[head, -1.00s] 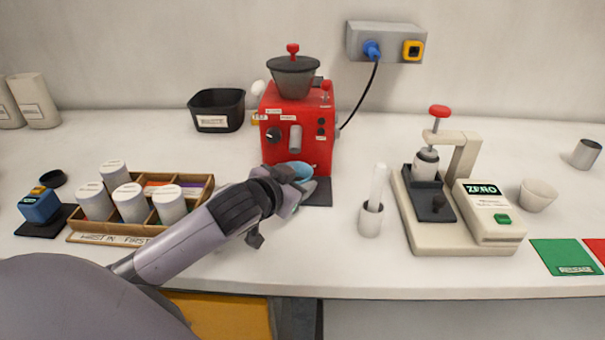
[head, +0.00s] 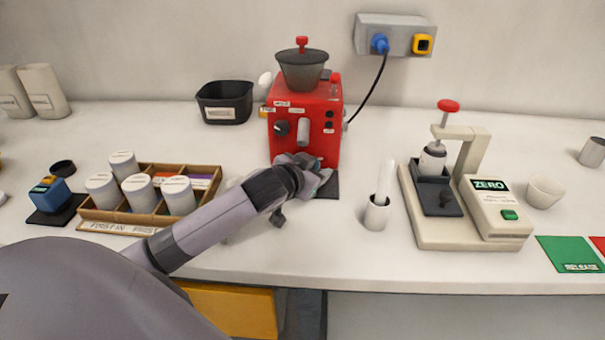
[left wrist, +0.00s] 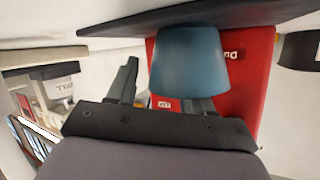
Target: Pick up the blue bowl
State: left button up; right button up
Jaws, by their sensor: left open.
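The blue bowl (left wrist: 190,62) shows large in the left wrist view, in front of the red machine (head: 305,125). In the head view it is almost wholly hidden behind my left gripper (head: 316,182) at the foot of that machine. The gripper is open. In the left wrist view one finger stands apart to the left of the bowl, and the other is partly hidden by the bowl. I cannot tell whether that finger touches it. My right gripper is not in view.
A wooden rack (head: 213,176) with white jars stands left of my arm. A white cup with a pestle (head: 376,214) stands close on the right, then a cream press (head: 420,235). A black bin (head: 224,103) is at the back. The front counter strip is mostly clear.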

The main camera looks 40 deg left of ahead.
pick_arm(q)
grip_shut()
dwell(0.3)
